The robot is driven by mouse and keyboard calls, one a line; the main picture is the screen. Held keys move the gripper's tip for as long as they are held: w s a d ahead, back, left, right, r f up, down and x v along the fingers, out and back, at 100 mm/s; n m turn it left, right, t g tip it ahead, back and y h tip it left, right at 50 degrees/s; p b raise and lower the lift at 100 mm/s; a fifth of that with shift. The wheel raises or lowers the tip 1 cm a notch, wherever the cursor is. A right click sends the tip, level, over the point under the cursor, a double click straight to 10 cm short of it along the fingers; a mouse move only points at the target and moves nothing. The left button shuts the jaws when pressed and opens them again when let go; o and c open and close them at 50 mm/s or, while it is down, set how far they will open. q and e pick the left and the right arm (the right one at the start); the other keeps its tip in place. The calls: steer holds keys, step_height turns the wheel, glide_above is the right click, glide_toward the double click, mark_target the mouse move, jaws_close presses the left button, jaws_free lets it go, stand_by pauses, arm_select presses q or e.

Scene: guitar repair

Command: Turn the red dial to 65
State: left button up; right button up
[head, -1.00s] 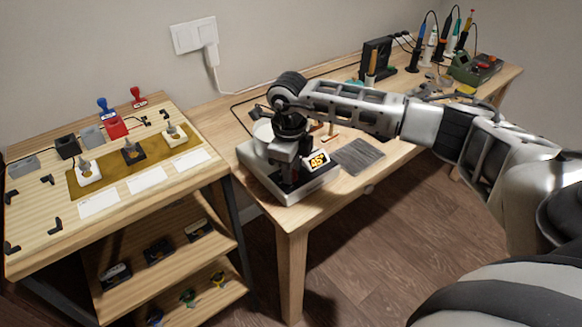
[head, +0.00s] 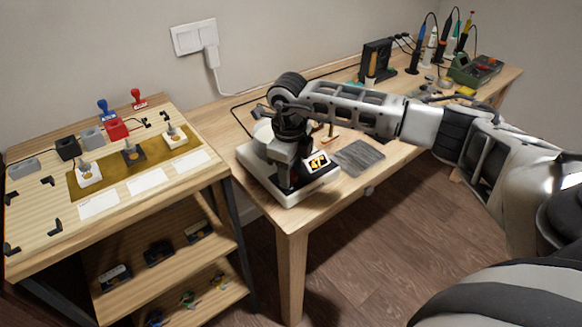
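A white box-shaped device (head: 318,186) sits on the near left end of the long wooden table, with a small lit display (head: 317,162) on it. The display shows orange digits that look like 47. No red dial can be made out on the device; my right gripper covers that part. My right gripper (head: 288,178) points down over the device, just left of the display. Its fingertips are dark and partly hidden, so I cannot see whether they grip anything. My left gripper is not in view.
A round white item (head: 263,131) stands behind my gripper. A grey mat (head: 358,157) lies right of the device. A left shelf table (head: 40,232) carries stamps and small blocks. Soldering tools (head: 432,50) stand at the far right. Floor in front is clear.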

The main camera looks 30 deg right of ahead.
steer(key=shift+r, duration=0.1)
step_height(320, 180, up, 16)
steer(key=shift+s+a+b, duration=0.25)
steer(key=shift+a+b, duration=0.1)
steer(key=shift+a, duration=0.1)
stand_by(0.3)
